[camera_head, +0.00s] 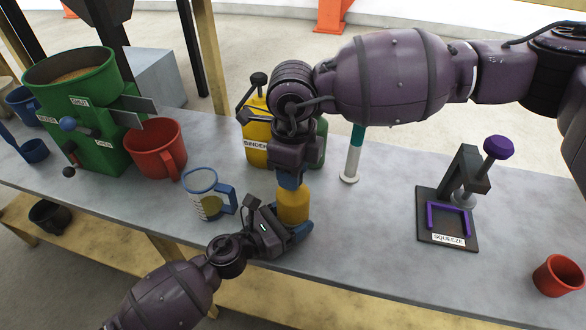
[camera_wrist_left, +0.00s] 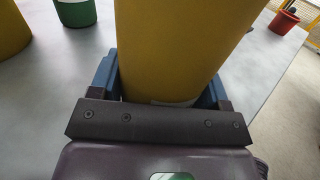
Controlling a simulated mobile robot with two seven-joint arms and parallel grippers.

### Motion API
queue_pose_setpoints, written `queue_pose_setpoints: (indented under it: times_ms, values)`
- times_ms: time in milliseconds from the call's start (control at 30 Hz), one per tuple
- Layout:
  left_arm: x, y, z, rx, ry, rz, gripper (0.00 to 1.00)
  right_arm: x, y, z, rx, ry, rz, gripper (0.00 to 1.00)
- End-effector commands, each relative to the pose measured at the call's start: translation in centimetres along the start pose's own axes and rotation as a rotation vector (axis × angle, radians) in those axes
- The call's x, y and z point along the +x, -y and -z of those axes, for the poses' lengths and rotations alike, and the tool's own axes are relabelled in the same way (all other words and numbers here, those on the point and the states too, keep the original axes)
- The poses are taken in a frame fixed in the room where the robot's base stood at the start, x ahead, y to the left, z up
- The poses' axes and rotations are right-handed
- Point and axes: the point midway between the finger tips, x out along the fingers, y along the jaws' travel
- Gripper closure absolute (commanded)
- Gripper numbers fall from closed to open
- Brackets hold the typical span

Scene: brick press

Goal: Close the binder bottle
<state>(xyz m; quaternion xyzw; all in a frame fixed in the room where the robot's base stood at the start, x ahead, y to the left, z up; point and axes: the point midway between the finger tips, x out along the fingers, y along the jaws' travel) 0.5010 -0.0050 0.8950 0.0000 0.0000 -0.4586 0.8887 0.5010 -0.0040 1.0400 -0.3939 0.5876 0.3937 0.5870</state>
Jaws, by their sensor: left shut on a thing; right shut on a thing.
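A yellow bottle (camera_head: 293,204) stands upright at the front edge of the table. My left gripper (camera_head: 288,224) is shut around its lower body from the front. In the left wrist view the yellow bottle (camera_wrist_left: 180,45) fills the space between the blue fingers, with a sliver of white label low on it. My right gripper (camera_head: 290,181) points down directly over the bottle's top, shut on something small. The fingers hide that thing and the bottle's neck, so I cannot tell how the cap sits. A larger yellow container labelled BINDER (camera_head: 256,152) stands behind.
A blue-handled measuring jug (camera_head: 203,182) is close left of the bottle. Beyond it are a red mug (camera_head: 156,148) and a green machine (camera_head: 95,125). A white tube (camera_head: 351,160) stands behind right. A squeeze press (camera_head: 447,225) and red cup (camera_head: 558,275) are at right.

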Motion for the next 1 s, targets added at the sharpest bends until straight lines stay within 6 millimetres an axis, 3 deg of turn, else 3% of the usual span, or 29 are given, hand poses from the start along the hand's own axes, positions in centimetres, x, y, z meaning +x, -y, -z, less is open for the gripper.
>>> queue_pose_setpoints:
  times_ms: [1000]
  values:
    - [-0.01,-0.03,0.00,0.000,0.000,-0.001,0.96,0.08,-0.05,-0.01,1.459,-0.001,-0.003,0.86]
